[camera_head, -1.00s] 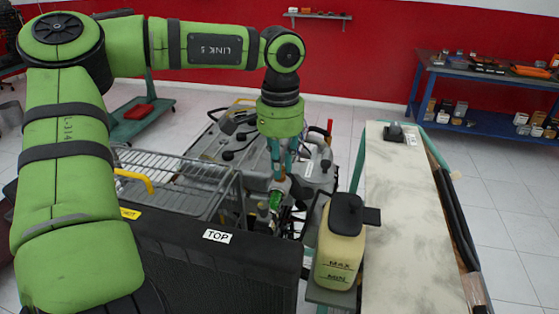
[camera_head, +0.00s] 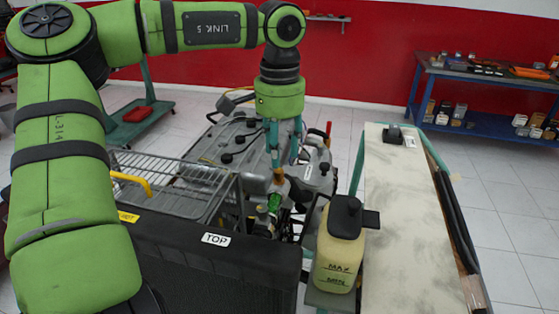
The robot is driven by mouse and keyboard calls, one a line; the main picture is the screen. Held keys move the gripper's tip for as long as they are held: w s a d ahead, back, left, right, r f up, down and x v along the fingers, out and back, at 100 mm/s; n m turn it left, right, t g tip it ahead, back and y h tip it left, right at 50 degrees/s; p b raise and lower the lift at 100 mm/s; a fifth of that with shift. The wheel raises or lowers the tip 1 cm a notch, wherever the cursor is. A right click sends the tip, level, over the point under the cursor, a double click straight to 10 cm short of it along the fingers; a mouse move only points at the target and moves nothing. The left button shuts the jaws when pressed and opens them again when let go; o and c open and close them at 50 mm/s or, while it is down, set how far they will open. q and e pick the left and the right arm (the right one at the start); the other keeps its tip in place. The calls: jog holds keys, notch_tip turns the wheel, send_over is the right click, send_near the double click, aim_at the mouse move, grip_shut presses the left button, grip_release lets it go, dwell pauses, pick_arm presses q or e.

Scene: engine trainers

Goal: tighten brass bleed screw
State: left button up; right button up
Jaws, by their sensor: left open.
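My left gripper (camera_head: 284,162) points straight down over the engine, its two teal fingers apart with nothing seen between them. Just below the fingertips is a small brass-coloured part (camera_head: 279,177), which looks like the bleed screw; it is too small to tell its turn. A green-banded fitting (camera_head: 274,203) sits just beneath it. I cannot tell from this view whether a finger touches the brass part. My right gripper is not in view.
The black radiator with a TOP label (camera_head: 216,239) stands in front. A wire rack (camera_head: 175,180) is at left. A cream reservoir (camera_head: 340,245) with a black cap and a long pale panel (camera_head: 405,215) are at right. A blue bench (camera_head: 480,85) stands at the back right.

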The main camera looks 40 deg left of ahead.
aim_at(280, 170)
pick_arm(q)
notch_tip(280, 170, up, 8)
dwell(0.7)
